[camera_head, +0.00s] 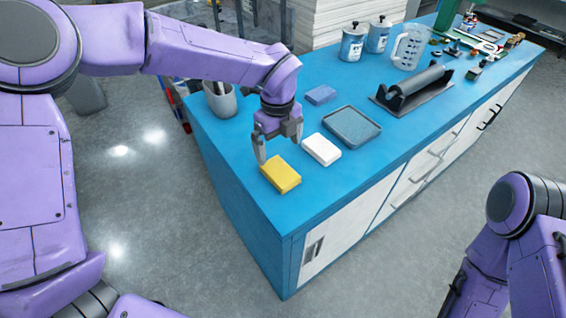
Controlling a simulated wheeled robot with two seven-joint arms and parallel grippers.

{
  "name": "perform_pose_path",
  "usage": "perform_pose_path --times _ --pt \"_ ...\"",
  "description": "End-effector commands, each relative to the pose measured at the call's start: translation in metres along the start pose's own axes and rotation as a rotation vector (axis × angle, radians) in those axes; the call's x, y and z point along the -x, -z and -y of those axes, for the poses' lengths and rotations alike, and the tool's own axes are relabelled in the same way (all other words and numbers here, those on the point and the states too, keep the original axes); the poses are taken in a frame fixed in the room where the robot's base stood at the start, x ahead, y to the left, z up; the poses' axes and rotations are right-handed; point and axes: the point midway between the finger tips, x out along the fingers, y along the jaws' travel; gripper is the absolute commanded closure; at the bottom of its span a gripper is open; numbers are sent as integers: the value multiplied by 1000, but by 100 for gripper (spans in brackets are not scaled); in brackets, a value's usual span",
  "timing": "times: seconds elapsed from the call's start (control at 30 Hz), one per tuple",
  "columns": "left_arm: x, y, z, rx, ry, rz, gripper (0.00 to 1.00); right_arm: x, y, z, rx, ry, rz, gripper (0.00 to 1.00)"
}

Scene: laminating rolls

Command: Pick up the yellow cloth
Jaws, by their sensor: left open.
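The yellow cloth (281,175) is a small folded block lying flat on the blue countertop near its front left corner. My left gripper (278,150) is open, pointing down just behind and above the yellow cloth, with nothing seen between its fingers. One finger shows close to the cloth's back left edge; I cannot tell whether it touches. My right arm (500,245) shows at the lower right, away from the counter, and its gripper fingers are not seen.
A white folded cloth (321,149), a purple cloth (321,94) and a grey tray (351,126) lie close by. A cup (220,100) stands at the left edge. A roller (414,86), cans (353,42) and a pitcher (409,47) stand farther right. The counter's front corner is clear.

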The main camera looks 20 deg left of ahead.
Motion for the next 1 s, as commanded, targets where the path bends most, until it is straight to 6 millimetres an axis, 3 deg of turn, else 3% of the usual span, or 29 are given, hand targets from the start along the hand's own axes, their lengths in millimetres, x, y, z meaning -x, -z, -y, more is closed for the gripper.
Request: perform_pose_path --times 0.5,0.77,0.93,1.0 --pt "-80 -1 1 -6 -3 1 0 24 10 -2 0 0 1 57" --pt "-86 -2 1 -3 0 1 0 23 9 -2 0 -1 1 57" --pt "-86 -1 1 -3 0 1 55 23 9 -2 0 -1 1 57" --pt "-86 -2 1 -4 0 1 60 23 9 -2 0 -1 1 57"
